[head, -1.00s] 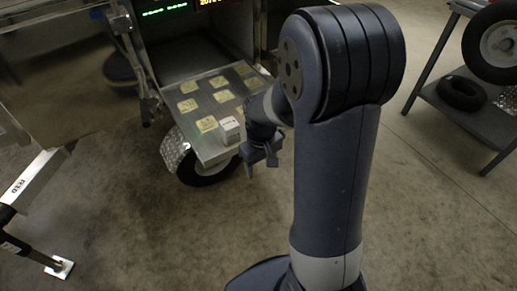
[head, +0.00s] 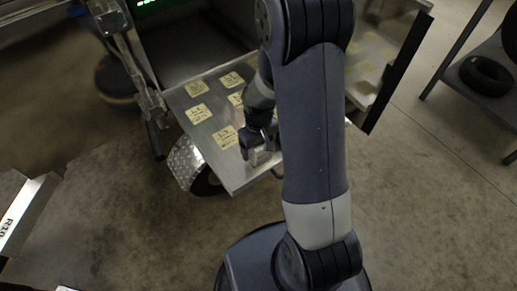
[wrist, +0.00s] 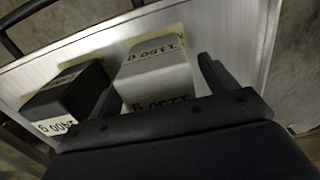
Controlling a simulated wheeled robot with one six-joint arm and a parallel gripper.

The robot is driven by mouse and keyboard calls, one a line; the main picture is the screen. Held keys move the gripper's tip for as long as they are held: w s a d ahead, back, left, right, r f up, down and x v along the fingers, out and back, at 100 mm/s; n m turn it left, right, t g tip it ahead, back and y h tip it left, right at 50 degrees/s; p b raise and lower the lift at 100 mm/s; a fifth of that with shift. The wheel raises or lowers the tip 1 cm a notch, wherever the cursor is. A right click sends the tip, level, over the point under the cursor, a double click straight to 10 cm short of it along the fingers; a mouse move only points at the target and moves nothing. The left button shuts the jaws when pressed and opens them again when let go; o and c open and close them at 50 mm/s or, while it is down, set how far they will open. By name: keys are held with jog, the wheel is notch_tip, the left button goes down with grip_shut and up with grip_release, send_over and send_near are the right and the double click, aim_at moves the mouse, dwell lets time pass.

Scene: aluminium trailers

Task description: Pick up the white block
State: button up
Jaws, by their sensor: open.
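The white block (wrist: 155,70) has printed labels reading about "1150 g" and sits on a yellow patch on the metal shelf. In the wrist view it lies between the two spread fingers of my gripper (wrist: 160,95), with the right finger apart from it. I cannot tell whether the left finger touches it. In the head view my gripper (head: 256,140) is low over the shelf's near edge, and a small pale part of the white block (head: 262,157) shows below it. The rest of the block is hidden by the gripper.
A dark block (wrist: 68,95) with a white label stands close left of the white block in the wrist view. The metal shelf (head: 212,140) carries several yellow labelled patches. A wheel (head: 205,183) is beneath it. A rack with a tyre (head: 486,74) is at right.

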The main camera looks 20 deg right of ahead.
jog(key=shift+c, duration=0.4)
grip_shut()
dwell(0.4)
